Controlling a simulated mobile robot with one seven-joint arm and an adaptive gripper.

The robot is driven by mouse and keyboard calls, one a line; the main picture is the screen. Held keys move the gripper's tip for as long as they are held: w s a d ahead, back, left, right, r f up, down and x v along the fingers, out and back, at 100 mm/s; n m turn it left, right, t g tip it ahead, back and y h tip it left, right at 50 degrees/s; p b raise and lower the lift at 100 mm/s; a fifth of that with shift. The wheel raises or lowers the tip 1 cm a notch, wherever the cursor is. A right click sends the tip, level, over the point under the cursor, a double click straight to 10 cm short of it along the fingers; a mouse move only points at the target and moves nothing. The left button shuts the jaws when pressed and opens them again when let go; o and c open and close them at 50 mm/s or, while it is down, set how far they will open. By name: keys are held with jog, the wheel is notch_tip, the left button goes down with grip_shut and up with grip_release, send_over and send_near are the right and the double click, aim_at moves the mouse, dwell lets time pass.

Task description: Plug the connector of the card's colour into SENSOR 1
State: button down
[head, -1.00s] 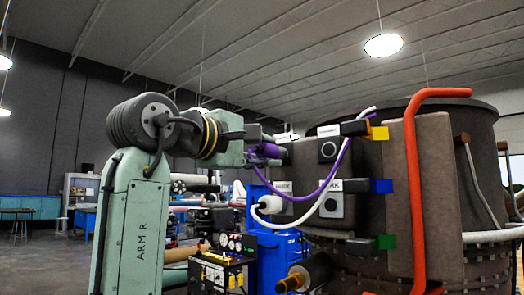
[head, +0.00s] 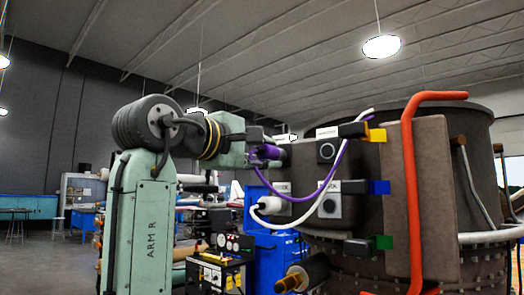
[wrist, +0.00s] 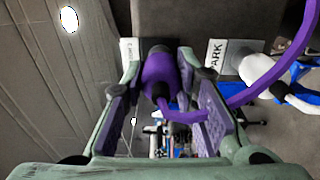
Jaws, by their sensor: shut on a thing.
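My gripper (head: 268,155) is shut on a purple connector (wrist: 166,80), with the green fingers on either side of it. The connector's front end points at the dark turbine casing and meets a dark round part beside a white label (wrist: 128,50). I cannot tell whether it is seated there. A purple cable (head: 336,168) hangs from the connector and loops up to the right. No coloured card is visible, and the SENSOR 1 label cannot be read.
Round sockets (head: 327,150) sit on the casing, with another (head: 329,206) below. Black blocks with a yellow tab (head: 376,134), blue tab (head: 379,187) and green tab (head: 383,242) project nearby. An orange pipe (head: 412,200) stands right. A blue cabinet (head: 272,255) stands below my gripper.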

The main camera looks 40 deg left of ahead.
aim_at(262, 152)
jog(key=shift+w+r, duration=0.2)
jog(key=c, duration=1.7)
grip_release()
jog(key=shift+o, duration=1.3)
jog(key=shift+w+f, duration=0.25)
jog(key=shift+w, duration=0.25)
jog(key=shift+o, duration=1.2)
jog(key=shift+s, duration=0.3)
jog(key=shift+o, duration=0.7)
jog(key=shift+s+b, duration=0.45)
jog(key=shift+s, duration=3.1)
